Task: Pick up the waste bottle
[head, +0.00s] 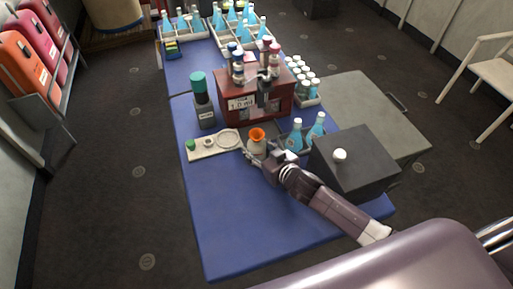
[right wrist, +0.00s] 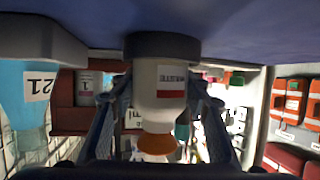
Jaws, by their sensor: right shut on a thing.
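The waste bottle (head: 257,146) is whitish with an orange funnel-shaped top, standing upright near the middle of the blue mat. In the right wrist view, which is upside down, the bottle (right wrist: 158,92) shows a white body, a red-and-white label and a dark base or holder against the blue mat. My right gripper (head: 256,154) reaches it from the lower right, with a finger on each side, shut on it. Whether the bottle is clear of the mat I cannot tell. My left gripper is not in view.
A pale tray with rings (head: 215,146) lies left of the bottle. Blue bottles (head: 295,138) and a dark grey box (head: 353,165) stand to its right. A dark red box (head: 253,99) with bottles is behind. The mat's front (head: 245,220) is clear.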

